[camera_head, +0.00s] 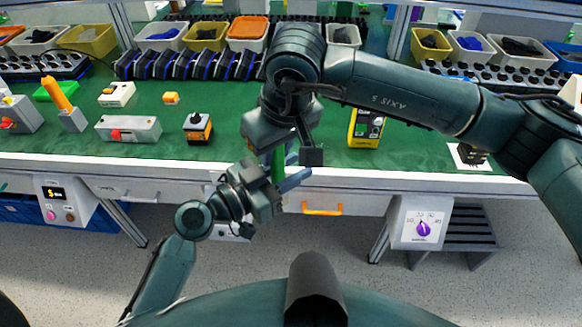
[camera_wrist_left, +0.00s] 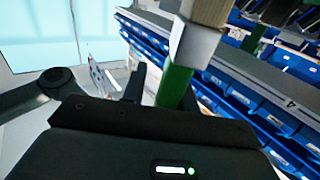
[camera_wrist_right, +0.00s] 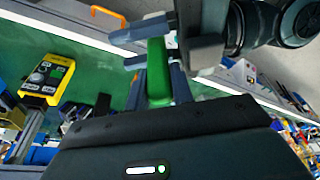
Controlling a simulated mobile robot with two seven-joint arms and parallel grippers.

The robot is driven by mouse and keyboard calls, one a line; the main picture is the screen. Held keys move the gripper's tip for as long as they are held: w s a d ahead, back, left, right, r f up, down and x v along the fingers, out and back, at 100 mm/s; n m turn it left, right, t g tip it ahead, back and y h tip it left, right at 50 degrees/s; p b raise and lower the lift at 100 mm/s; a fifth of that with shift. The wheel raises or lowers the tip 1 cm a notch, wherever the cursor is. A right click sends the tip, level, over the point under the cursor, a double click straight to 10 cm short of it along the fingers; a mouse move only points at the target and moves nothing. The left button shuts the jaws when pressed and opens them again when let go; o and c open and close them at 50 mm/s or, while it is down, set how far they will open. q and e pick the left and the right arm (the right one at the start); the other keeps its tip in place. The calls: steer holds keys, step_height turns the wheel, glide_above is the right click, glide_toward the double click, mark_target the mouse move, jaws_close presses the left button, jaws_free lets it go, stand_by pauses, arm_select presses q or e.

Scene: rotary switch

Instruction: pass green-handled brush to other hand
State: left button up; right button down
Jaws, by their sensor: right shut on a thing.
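The brush has a green handle that shows between my grippers in the head view (camera_head: 278,166), with its ends partly hidden. My right gripper (camera_head: 283,158) points down and is shut on the handle. In the right wrist view the green handle (camera_wrist_right: 158,72) stands between the right fingers. My left gripper (camera_head: 292,170) reaches in from below left. Its fingers are apart, close to the handle. In the left wrist view the green handle (camera_wrist_left: 175,84) rises in front of the left gripper, with a white collar (camera_wrist_left: 195,45) and a beige end (camera_wrist_left: 208,10) above it.
The green bench (camera_head: 225,155) carries a grey box with a red button (camera_head: 128,130), a black-orange device (camera_head: 198,128) and a yellow device (camera_head: 366,128). A drawer with an orange handle (camera_head: 322,209) lies below the front edge. Floor in front is open.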

arm_select(q)
steer(key=shift+s+d, duration=0.1)
jaws_close()
arm_select(e)
steer(key=c, duration=2.2)
jaws_free()
steer(key=shift+w, duration=0.1)
steer(key=c, duration=1.1)
jaws_free()
